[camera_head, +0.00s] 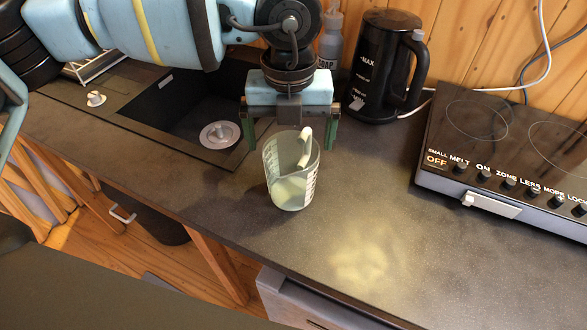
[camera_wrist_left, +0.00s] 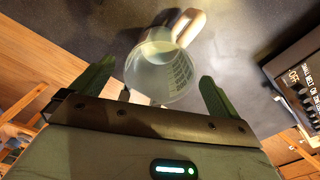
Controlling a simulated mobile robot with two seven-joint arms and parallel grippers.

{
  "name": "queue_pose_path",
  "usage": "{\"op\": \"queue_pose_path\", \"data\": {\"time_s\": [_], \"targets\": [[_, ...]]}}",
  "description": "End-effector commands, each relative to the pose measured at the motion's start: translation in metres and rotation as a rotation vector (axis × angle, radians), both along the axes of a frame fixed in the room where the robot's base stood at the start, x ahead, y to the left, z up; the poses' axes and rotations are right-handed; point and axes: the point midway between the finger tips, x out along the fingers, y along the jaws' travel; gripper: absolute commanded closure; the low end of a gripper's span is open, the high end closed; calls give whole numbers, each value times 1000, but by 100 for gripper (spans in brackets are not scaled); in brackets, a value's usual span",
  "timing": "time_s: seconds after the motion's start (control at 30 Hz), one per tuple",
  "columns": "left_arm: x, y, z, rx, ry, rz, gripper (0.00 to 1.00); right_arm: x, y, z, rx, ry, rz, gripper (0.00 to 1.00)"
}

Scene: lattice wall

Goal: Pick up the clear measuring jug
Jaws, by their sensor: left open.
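The clear measuring jug (camera_head: 290,178) stands upright on the dark countertop, with a pale handle at its upper right and dark markings on its side. My left gripper (camera_head: 290,142) is open above and just behind the jug, its green fingers spread wider than the jug. In the left wrist view the jug (camera_wrist_left: 160,70) lies between and beyond the two green fingertips of the left gripper (camera_wrist_left: 154,82), its handle pointing up and right. I see no clear contact between fingers and jug. My right gripper is not in view.
A dark sink (camera_head: 190,112) with a drain lies left of the jug. A black kettle (camera_head: 381,70) and a soap bottle (camera_head: 330,45) stand behind, near the wooden wall. A two-zone hob (camera_head: 500,150) is at the right. The counter (camera_head: 370,215) right of the jug is clear.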

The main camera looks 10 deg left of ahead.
Motion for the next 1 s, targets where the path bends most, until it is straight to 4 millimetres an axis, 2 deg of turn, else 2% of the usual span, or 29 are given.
{"op": "queue_pose_path", "data": {"time_s": [0.4,0.67,0.77,1.0], "targets": [[0,-1,-48,2,0,0,0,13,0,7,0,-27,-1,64],[0,-1,-51,1,0,0,0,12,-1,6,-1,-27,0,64],[0,-1,-51,1,0,0,10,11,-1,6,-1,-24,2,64],[0,-1,-50,1,0,1,42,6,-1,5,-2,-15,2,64]]}}
